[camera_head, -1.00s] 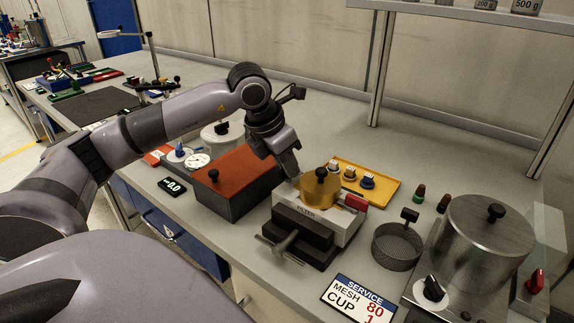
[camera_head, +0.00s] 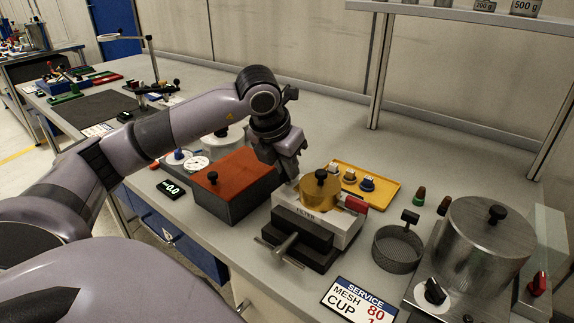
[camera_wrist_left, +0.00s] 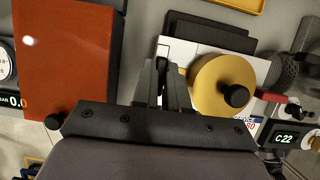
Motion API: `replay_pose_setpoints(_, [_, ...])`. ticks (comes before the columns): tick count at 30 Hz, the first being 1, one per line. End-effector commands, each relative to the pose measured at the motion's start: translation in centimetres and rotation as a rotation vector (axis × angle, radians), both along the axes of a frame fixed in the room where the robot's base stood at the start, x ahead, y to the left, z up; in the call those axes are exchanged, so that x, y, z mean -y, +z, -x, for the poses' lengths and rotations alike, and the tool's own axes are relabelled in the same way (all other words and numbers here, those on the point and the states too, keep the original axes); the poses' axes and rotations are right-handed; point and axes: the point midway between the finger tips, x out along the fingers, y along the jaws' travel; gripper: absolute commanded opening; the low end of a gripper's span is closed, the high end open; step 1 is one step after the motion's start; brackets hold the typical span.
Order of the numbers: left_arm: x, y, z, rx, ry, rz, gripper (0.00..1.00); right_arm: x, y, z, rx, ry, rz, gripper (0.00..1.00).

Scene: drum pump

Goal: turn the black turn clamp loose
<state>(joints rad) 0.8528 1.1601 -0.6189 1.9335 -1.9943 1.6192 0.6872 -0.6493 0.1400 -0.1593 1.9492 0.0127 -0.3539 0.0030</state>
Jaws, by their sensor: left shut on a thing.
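The filter block (camera_head: 345,232) is a white block with a brass cylinder (camera_head: 320,190) and black knob on top; the cylinder also shows in the wrist view (camera_wrist_left: 212,82). My left gripper (camera_head: 293,178) points down at the block's left rear edge, left of the cylinder. In the wrist view its two fingers (camera_wrist_left: 165,88) are close together beside the cylinder, closed on a small dark piece, apparently the black turn clamp. The fingers hide most of it, so its angle cannot be told. My right gripper is not in view.
A red-topped box (camera_head: 240,172) stands close left of the gripper. A yellow tray (camera_head: 385,190) with small parts lies behind the filter block. A black T-handle (camera_head: 285,245) sticks out in front. A mesh cup (camera_head: 398,248) and steel pot (camera_head: 482,245) stand to the right.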

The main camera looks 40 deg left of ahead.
Motion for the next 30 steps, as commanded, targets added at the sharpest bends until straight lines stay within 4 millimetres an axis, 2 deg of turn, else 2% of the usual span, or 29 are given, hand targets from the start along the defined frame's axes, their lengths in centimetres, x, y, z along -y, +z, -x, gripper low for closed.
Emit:
replay_pose_setpoints(3, [-0.1,0.1,0.0,0.002,0.005,0.000,0.00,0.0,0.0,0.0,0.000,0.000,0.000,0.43])
replay_pose_setpoints(4, [-0.1,0.1,0.0,0.002,0.005,0.000,0.19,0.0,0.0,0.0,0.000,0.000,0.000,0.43])
replay_pose_setpoints(6, [-0.1,0.1,0.0,0.002,0.005,0.000,0.38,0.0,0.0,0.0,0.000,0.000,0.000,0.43])
replay_pose_setpoints(17, [0.0,0.6,0.1,0.003,0.002,0.000,0.38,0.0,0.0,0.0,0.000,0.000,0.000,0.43])
replay_pose_setpoints(27, [0.2,5.4,2.1,0.006,0.002,0.001,0.38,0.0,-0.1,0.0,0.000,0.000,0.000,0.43])
replay_pose_setpoints(30, [0.3,6.3,2.5,0.004,0.003,0.000,0.38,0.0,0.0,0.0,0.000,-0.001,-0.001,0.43])
